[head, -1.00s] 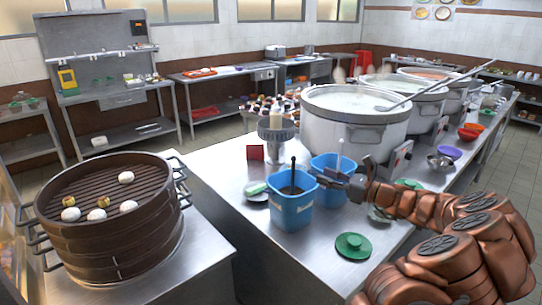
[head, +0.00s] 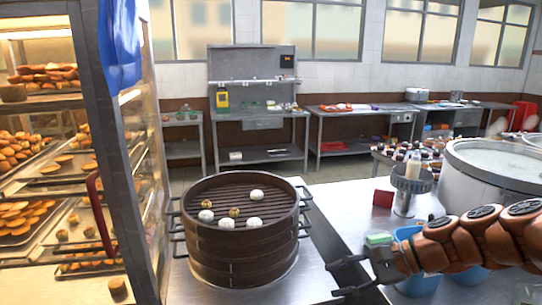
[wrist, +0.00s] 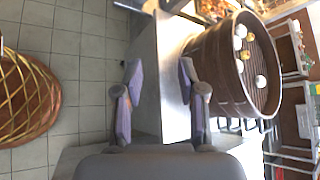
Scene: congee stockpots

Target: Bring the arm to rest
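My gripper (head: 334,278) is in the lower right of the head view, in front of the steel counter with the blue tubs. Its fingers are spread and point left. In the wrist view my gripper (wrist: 158,78) is open, with nothing between the fingers. A dark steamer (head: 243,250) with several buns inside stands to its left, and it also shows in the wrist view (wrist: 215,70). My arm partly hides a blue tub (head: 418,285).
The steel counter (head: 352,205) holds a red block (head: 383,198), a grey dispenser (head: 408,190) and a large stockpot (head: 485,190). A pastry cabinet (head: 150,200) stands close on the left. The wrist view shows tiled floor and a round woven object (wrist: 25,100).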

